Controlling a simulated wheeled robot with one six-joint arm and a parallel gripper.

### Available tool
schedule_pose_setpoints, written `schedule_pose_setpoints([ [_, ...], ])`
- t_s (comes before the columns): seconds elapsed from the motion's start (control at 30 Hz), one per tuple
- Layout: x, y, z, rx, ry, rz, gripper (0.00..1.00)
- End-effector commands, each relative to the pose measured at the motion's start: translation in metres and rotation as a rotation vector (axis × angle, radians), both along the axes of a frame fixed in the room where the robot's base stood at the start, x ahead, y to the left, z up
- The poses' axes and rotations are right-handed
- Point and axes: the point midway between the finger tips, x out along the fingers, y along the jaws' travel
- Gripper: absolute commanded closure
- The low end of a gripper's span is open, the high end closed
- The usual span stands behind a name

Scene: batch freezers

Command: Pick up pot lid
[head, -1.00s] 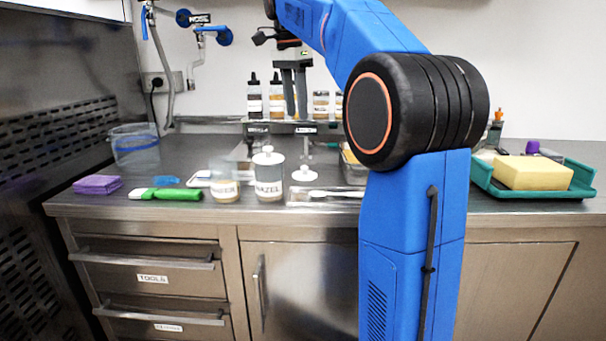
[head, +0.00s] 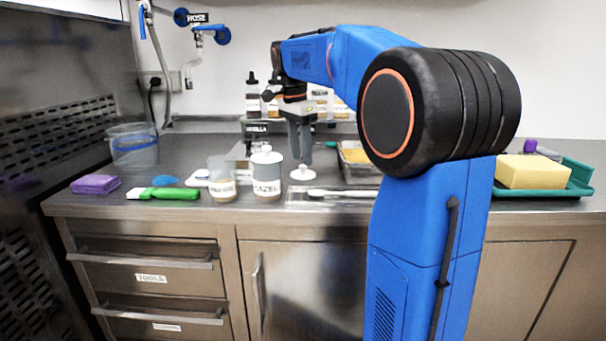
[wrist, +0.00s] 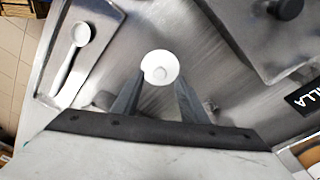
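The pot lid (head: 303,174) is a small white disc with a knob, lying on the steel counter just right of the labelled white-and-grey pot (head: 267,178). In the wrist view the lid (wrist: 159,62) shows from above, between and just beyond my fingertips. My gripper (head: 300,160) points straight down over the lid, its tips close above it. In the wrist view my gripper (wrist: 160,80) has its two fingers apart with nothing held. I cannot tell whether the fingertips touch the lid.
A tray (head: 325,200) with a white spoon (wrist: 70,58) lies in front of the lid. A steel container (head: 358,165) stands to the right, a jar (head: 222,180) left of the pot. Bottles (head: 253,98) stand on a shelf behind.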

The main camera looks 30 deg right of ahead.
Motion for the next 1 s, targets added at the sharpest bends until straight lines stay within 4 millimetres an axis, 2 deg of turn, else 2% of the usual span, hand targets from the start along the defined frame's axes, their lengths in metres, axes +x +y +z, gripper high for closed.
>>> schedule_pose_setpoints([
  [0.2, -0.001, -0.003, -0.024, 0.0, 0.002, 0.0, 0.6],
  [0.47, 0.0, -0.004, -0.027, 0.0, 0.0, 0.0, 0.6],
  [0.5, 0.0, -0.004, -0.027, 0.0, 0.0, 0.0, 0.63],
  [0.67, 0.0, -0.004, -0.027, 0.0, 0.0, 0.0, 1.0],
  [1.0, 0.0, -0.004, -0.026, 0.0, 0.0, 0.0, 1.0],
])
